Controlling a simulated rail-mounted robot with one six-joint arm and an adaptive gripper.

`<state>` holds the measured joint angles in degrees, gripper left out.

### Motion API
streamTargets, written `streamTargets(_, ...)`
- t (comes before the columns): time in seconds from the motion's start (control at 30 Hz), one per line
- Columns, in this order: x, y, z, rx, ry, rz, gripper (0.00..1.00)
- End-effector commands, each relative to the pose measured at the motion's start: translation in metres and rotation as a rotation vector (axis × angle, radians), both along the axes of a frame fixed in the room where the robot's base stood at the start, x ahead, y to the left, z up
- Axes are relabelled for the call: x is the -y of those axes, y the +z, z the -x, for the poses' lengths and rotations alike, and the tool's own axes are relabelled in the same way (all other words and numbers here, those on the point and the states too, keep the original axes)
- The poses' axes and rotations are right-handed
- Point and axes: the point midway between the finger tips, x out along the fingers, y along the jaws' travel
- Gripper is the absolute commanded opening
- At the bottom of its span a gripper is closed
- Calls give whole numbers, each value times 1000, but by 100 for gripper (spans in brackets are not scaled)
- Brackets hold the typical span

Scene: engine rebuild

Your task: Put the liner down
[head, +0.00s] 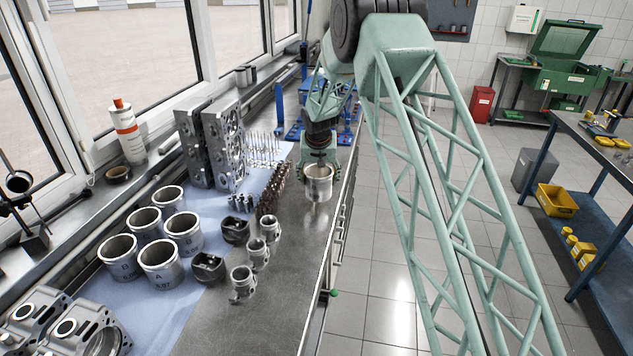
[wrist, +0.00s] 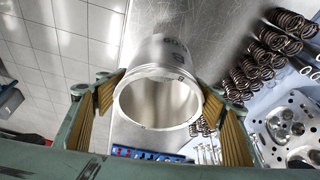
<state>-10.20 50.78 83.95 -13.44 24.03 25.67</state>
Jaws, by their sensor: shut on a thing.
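The liner (head: 318,184) is a silvery, hollow metal cylinder. In the head view it hangs upright in my gripper (head: 319,168) near the right edge of the steel bench (head: 290,265). In the wrist view the liner (wrist: 158,95) sits between the two ribbed yellow-brown pads of my gripper (wrist: 165,108), with its open rim toward the camera. My gripper is shut on it. Whether the liner's lower end touches the bench top cannot be told.
Several similar liners (head: 161,265) stand on the blue cloth (head: 205,310) at left. Pistons (head: 235,230), rods (head: 243,283), springs (head: 268,202) and cylinder heads (head: 195,150) are left of my gripper. The bench strip in front of the held liner is bare.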

Motion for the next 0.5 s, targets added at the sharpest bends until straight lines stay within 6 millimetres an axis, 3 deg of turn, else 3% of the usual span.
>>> streamTargets(0.23,-4,-1,-28,3,1,1,45)
streamTargets(0.5,-5,-3,-38,1,0,0,45)
